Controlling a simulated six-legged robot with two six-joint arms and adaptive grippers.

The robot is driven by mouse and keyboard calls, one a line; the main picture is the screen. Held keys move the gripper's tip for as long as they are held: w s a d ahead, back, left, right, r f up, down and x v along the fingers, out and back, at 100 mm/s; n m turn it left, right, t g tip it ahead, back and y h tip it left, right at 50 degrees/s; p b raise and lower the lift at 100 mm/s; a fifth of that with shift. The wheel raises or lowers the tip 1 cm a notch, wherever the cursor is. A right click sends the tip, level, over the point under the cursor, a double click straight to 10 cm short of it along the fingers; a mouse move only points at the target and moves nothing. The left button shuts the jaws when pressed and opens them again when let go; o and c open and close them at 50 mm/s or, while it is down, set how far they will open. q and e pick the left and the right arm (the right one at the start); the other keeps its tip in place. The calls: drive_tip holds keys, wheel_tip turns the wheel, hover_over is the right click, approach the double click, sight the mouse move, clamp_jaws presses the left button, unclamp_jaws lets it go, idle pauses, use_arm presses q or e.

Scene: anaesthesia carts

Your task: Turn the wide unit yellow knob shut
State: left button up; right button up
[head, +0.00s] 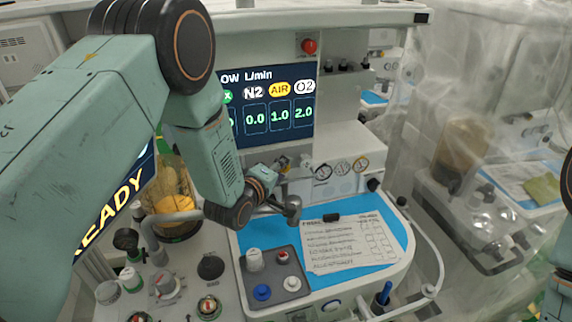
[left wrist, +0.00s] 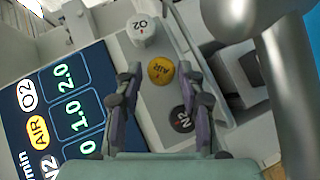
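The yellow AIR knob (left wrist: 161,71) sits on the grey panel between the white O2 knob (left wrist: 141,30) and the black N2 knob (left wrist: 181,119). My left gripper (left wrist: 160,82) is open, with one finger on each side of the yellow knob in the left wrist view; I cannot tell whether they touch it. In the head view my left gripper (head: 283,166) is small, at the panel under the flow display, and largely hides the knobs. The flow display (head: 268,106) reads AIR 1.0, N2 0.0 and O2 2.0. My right gripper is out of view.
A blue mat (head: 402,232) with a paper chart (head: 348,243) and a grey tray (head: 256,284) of small vials lies below the panel. Round gauges (head: 342,168) are right of the gripper. A plastic-covered cart (head: 470,190) stands at right.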

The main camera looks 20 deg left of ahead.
sight(286, 171)
use_arm(q)
drive_tip(key=x, duration=0.2)
drive_tip(key=shift+w+f, duration=0.2)
drive_tip(key=shift+w, duration=0.05)
drive_tip(key=shift+w+a, duration=0.1)
drive_tip(key=shift+a, duration=0.05)
drive_tip(key=shift+s+a+r, duration=0.2)
drive_tip(key=shift+s+a, duration=0.1)
drive_tip(key=shift+w+d, duration=0.15)
drive_tip(key=shift+d, duration=0.15)
drive_tip(key=shift+w+d+f, duration=0.15)
drive_tip(key=shift+w+d, duration=0.05)
drive_tip(key=shift+w, duration=0.05)
drive_tip(key=shift+w+f, duration=0.1)
drive_tip(key=shift+w, duration=0.05)
drive_tip(key=shift+c, duration=1.7)
drive_tip(key=shift+a, duration=0.35)
drive_tip(key=shift+c, duration=1.4)
drive_tip(key=shift+s+d, duration=0.15)
drive_tip(key=shift+s, duration=0.1)
clamp_jaws()
